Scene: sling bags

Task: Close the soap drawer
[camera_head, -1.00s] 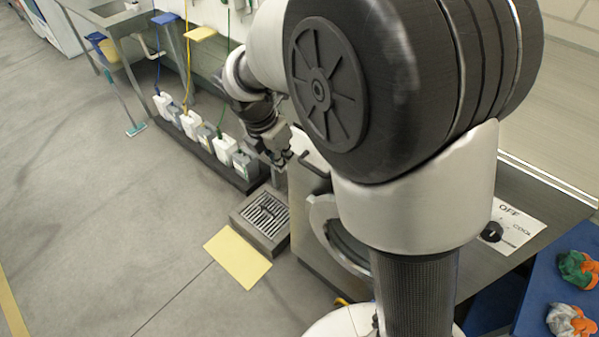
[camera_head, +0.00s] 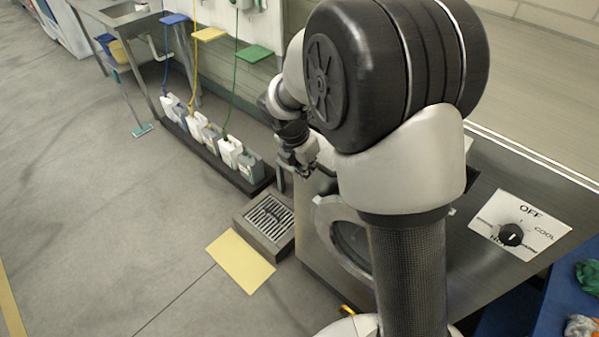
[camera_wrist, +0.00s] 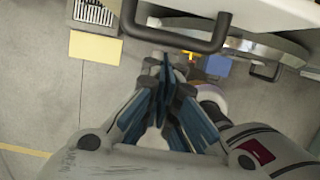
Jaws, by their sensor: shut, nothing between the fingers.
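The soap drawer appears in the wrist view as a pale front (camera_wrist: 240,12) along the top edge, with a dark bar handle (camera_wrist: 178,42) across it. How far it stands out is not clear. My gripper (camera_wrist: 164,62) is shut and empty, its fingertips close to the handle's lower side; I cannot tell whether they touch. In the head view my gripper (camera_head: 305,172) is at the upper left front of the steel washing machine (camera_head: 470,220), and my arm hides most of the drawer.
Below the drawer is the round machine door (camera_head: 322,225), with another dark handle (camera_wrist: 266,72) in the wrist view. A floor drain (camera_head: 268,218) and yellow mat (camera_head: 240,262) lie left. Several soap jugs (camera_head: 230,151) stand on a low rack. A control dial (camera_head: 511,235) is at right.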

